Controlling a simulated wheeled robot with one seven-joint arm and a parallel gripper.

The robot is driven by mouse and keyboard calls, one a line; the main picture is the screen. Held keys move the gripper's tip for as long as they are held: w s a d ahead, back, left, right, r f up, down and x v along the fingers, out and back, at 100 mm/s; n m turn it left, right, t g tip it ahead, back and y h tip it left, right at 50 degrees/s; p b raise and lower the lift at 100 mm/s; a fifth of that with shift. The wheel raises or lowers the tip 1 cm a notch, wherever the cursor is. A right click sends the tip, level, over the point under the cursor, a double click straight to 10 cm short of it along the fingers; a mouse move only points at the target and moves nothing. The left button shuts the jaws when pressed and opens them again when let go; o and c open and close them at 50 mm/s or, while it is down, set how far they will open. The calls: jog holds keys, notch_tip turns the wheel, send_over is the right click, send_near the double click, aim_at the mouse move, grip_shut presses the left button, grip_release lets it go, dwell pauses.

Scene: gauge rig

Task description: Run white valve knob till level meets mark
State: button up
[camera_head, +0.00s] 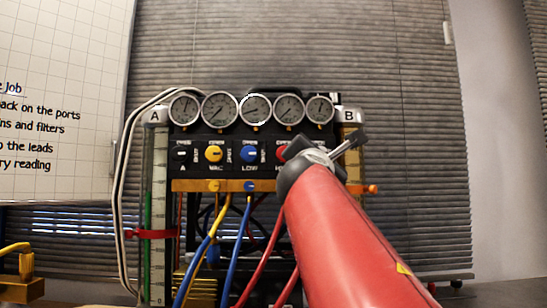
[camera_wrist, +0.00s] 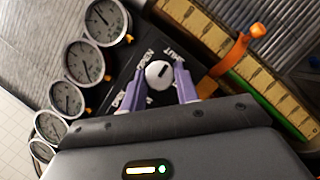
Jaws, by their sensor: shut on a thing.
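The white valve knob (camera_wrist: 157,74) sits on the black panel in the wrist view, with a dark pointer line on its face. My gripper (camera_wrist: 161,84) has its purple fingers on both sides of the knob and is shut on it. In the head view my red arm hides the knob and the fingertips. The tube at B has a yellow scale (camera_wrist: 196,27) and an orange mark clip (camera_wrist: 238,52) across it. A green column (camera_wrist: 262,107) runs below the clip, its top close to the clip; I cannot tell whether they meet.
A row of several round gauges (camera_head: 255,109) tops the panel. Yellow (camera_head: 214,153) and blue (camera_head: 249,153) knobs stand left of my arm. Tube A, with a red clip (camera_head: 150,234), is at the left. Blue, yellow and red hoses hang below. A whiteboard (camera_head: 60,160) is far left.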

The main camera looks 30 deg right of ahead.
jog(key=shift+m+g, duration=0.3)
jog(key=shift+m, duration=0.3)
jog(key=o, duration=1)
jog(key=shift+c, duration=0.2)
jog(key=b+v, duration=0.2)
jog(key=v, duration=0.5)
jog(key=shift+s+a, duration=0.3)
jog(key=shift+f, duration=0.1)
